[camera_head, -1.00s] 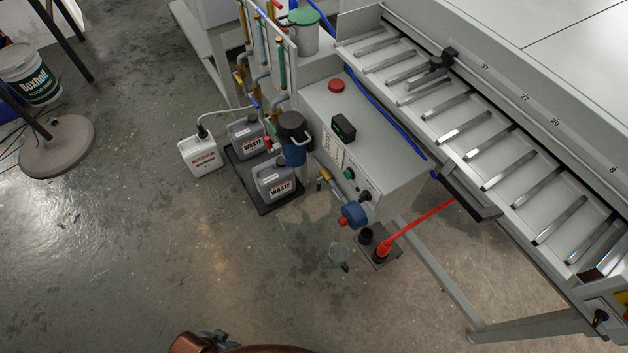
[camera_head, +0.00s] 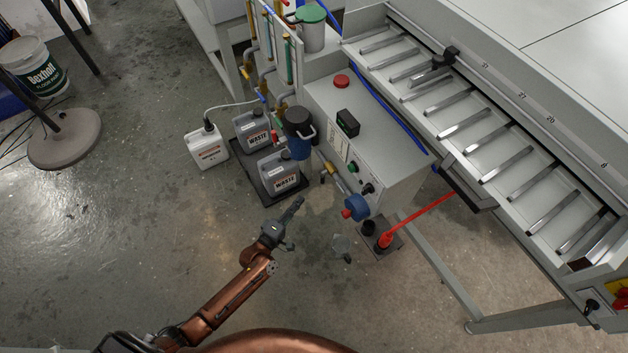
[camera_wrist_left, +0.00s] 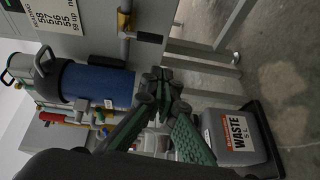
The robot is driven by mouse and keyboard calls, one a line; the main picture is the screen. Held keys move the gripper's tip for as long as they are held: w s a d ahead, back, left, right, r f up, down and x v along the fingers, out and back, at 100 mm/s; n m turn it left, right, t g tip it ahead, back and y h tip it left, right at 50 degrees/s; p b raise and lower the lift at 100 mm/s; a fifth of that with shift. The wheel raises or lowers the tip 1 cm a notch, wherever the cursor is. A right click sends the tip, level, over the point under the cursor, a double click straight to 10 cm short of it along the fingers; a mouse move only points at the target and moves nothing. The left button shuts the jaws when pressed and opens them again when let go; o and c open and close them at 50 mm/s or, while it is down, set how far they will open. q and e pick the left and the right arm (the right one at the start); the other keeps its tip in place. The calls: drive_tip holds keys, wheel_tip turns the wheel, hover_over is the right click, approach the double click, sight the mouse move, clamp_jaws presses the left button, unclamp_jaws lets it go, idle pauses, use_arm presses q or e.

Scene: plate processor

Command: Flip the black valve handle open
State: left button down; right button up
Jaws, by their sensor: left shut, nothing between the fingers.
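The brass valve (camera_head: 328,168) sits on a pipe at the lower front of the grey cabinet, right of the blue filter housing. A small black handle shows on it in the left wrist view (camera_wrist_left: 149,37), sticking out sideways from the brass fitting. My left gripper (camera_head: 298,202) is shut and empty, below and slightly left of the valve in the head view, apart from it. In the left wrist view my fingertips (camera_wrist_left: 157,76) are together, below the handle and beside the blue filter. My right gripper is out of view.
Waste canisters (camera_head: 279,173) stand in a black tray left of the valve.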

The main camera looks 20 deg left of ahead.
sight(323, 178)
use_arm(q)
drive_tip(key=shift+w+a+r+n+t+y, duration=0.25)
drive_tip(key=shift+w+a+r+n, duration=0.2)
drive_tip(key=shift+w+a, duration=0.15)
drive_tip(key=shift+w+a+r+n+t+y, duration=0.25)
drive_tip(key=shift+w+a+r+n, duration=0.1)
drive_tip(key=shift+w+a+n, duration=0.15)
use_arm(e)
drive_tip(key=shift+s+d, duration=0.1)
use_arm(q)
drive_tip(key=shift+w, duration=0.1)
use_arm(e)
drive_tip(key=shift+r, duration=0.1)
use_arm(q)
drive_tip(key=w+d+b, duration=0.2)
drive_tip(key=w+d, duration=0.3)
drive_tip(key=w, duration=0.3)
drive_tip(key=shift+b, duration=0.4)
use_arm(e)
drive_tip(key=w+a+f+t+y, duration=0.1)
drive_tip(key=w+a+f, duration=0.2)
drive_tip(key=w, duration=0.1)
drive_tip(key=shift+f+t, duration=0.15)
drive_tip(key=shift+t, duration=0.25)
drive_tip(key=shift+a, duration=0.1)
